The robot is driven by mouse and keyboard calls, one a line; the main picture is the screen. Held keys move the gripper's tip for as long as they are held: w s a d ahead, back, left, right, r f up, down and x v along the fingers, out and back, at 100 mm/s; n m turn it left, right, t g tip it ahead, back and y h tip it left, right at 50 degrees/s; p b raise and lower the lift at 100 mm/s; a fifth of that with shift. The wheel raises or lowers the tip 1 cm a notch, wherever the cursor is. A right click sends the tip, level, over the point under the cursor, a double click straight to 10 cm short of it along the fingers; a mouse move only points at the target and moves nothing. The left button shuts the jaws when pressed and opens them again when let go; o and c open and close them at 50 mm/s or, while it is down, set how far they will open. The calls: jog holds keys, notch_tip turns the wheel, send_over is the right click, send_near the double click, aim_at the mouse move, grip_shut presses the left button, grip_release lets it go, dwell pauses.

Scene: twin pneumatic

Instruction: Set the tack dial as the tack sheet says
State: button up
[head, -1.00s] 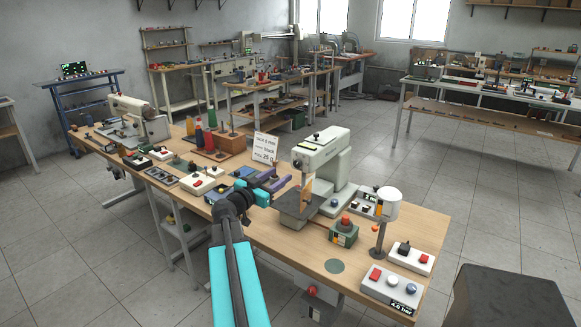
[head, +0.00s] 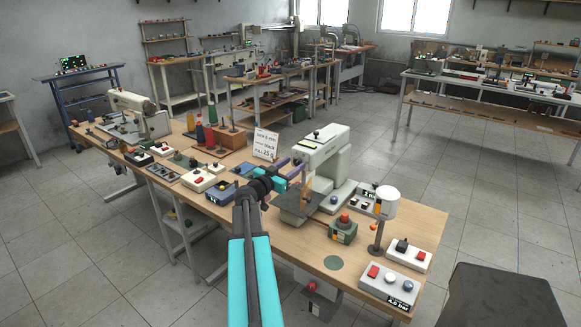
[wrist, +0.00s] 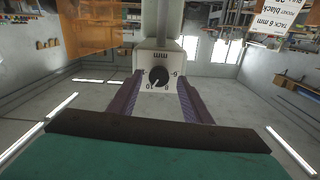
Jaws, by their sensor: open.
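The tack dial (wrist: 159,76) is a round black knob on the pale machine face, with 6, 8, 10 and mm around it, upside down in the wrist view. A pale mark on it seems to point toward the 10, but it is small. My gripper (wrist: 161,84) is open; its purple fingers stand left and right of the dial, apart from it as far as I can tell. In the head view my gripper (head: 291,168) is just left of the pale green machine (head: 328,150). The tack sheet (head: 265,144) stands behind; it reads tack 6 mm in the wrist view (wrist: 283,18).
The wooden table (head: 300,262) holds a green box with a red button (head: 343,230), a lamp-like post (head: 378,236) and a white button box (head: 391,285) at right. Thread spools (head: 200,132) and button boxes stand at left.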

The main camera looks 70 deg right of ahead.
jog(key=c, duration=1.1)
jog(key=shift+s+a, duration=0.1)
jog(key=shift+a, duration=0.2)
jog(key=shift+o, duration=0.2)
jog(key=shift+d, duration=0.15)
jog(key=shift+d+b, duration=0.1)
jog(key=shift+b, duration=0.3)
